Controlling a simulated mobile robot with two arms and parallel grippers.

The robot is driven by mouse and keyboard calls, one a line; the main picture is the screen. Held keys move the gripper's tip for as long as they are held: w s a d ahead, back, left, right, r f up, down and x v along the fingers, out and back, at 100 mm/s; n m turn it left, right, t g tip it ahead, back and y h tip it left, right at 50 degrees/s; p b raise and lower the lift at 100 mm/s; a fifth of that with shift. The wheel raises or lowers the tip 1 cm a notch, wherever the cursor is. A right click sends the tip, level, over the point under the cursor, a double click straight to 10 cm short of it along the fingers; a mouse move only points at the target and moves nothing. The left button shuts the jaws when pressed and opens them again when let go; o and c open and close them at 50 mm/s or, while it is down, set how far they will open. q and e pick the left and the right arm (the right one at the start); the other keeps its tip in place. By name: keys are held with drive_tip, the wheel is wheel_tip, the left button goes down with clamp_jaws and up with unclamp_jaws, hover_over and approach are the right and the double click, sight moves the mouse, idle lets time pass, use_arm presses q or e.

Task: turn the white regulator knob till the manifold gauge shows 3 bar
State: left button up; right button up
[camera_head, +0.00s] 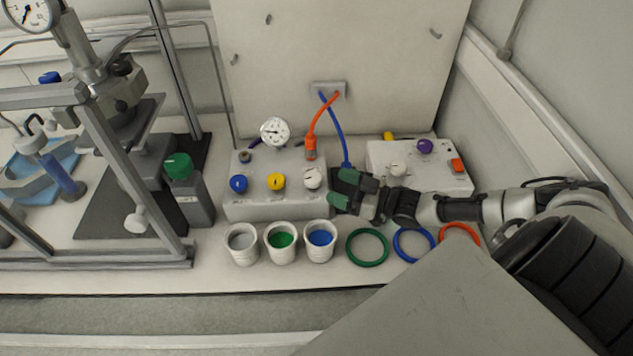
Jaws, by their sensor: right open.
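The white regulator knob (312,177) is on the right of the front of the grey manifold box (277,209), beside a yellow knob (276,181) and a blue knob (238,184). The round manifold gauge (275,131) stands on top at the back; its dial is too small to read surely. My right gripper (338,190) comes in from the right. It is open, with its green-padded fingertips just right of the white knob, near the box's right end. I cannot tell whether a finger touches the box. My left gripper is not in view.
Three cups (282,243) and green, blue and orange rings (367,247) lie in front. A second box (418,166) stands behind my right arm. An orange hose (318,119) and a blue hose (337,134) rise behind. A green-capped bottle (188,190) and reactor frame stand left.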

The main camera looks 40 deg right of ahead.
sight(316, 178)
drive_tip(key=b+x, duration=0.2)
drive_tip(key=x, duration=0.3)
drive_tip(key=shift+w+f, duration=0.2)
drive_tip(key=shift+w, duration=0.25)
drive_tip(key=shift+w+a+r, duration=0.1)
drive_tip(key=shift+w+a, duration=0.2)
drive_tip(key=shift+a, duration=0.05)
